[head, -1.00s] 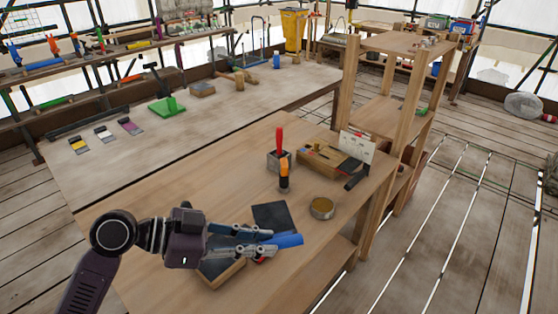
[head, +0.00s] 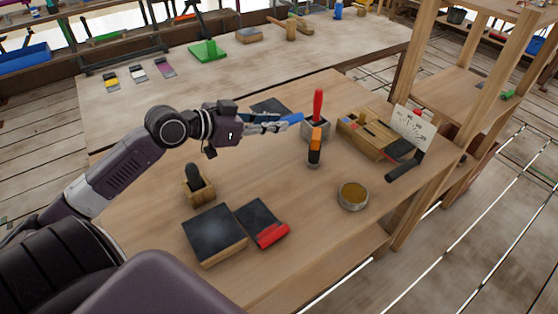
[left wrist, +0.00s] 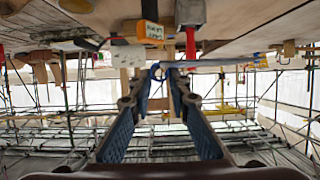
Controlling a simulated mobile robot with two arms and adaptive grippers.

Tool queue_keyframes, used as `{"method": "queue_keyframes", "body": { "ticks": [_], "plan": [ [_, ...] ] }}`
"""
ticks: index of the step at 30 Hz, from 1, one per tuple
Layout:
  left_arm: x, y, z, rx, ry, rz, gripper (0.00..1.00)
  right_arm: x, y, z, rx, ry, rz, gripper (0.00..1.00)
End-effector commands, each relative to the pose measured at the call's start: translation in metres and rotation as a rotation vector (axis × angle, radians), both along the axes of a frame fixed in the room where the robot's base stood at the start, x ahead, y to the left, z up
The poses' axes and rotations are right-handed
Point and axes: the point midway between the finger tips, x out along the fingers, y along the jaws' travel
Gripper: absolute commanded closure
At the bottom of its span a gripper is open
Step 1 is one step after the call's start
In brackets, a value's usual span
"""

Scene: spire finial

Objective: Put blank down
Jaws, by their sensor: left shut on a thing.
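My left gripper (head: 288,122) reaches in from the left over the wooden workbench (head: 310,245). It is shut on a small bright-blue piece (head: 292,118) at its fingertips, which I take to be the blank. The fingers hide most of it, and its full shape cannot be told. The piece appears above the bench, just left of a grey holder with a red-handled tool (head: 318,103). In the left wrist view, the fingers (left wrist: 160,72) come close together at their tips, with blue there. My right gripper is not in view.
An orange-handled tool (head: 314,148) stands near the gripper. A dark-topped block (head: 215,234), a dark plate with a red edge (head: 262,222), a wooden holder with a black knob (head: 197,187) and a round tin (head: 352,196) stand nearer. A wooden box (head: 362,132) is at right.

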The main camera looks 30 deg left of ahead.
Motion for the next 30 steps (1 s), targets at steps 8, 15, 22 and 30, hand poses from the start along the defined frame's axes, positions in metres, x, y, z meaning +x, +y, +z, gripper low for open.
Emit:
{"method": "queue_keyframes", "body": {
  "ticks": [8, 15, 22, 30],
  "plan": [
    [-0.001, 0.000, -0.076, -0.004, 0.004, 0.003, 1.00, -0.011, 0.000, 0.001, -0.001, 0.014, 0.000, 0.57],
    [-0.001, 0.000, -0.127, 0.000, 0.000, 0.003, 1.00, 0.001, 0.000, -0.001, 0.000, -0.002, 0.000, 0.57],
    [-0.001, 0.000, -0.148, -0.001, 0.000, 0.001, 1.00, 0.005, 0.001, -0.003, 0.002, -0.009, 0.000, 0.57],
    [-0.001, 0.000, -0.181, -0.001, 0.000, 0.001, 1.00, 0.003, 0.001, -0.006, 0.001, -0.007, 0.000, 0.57]
  ]
}}
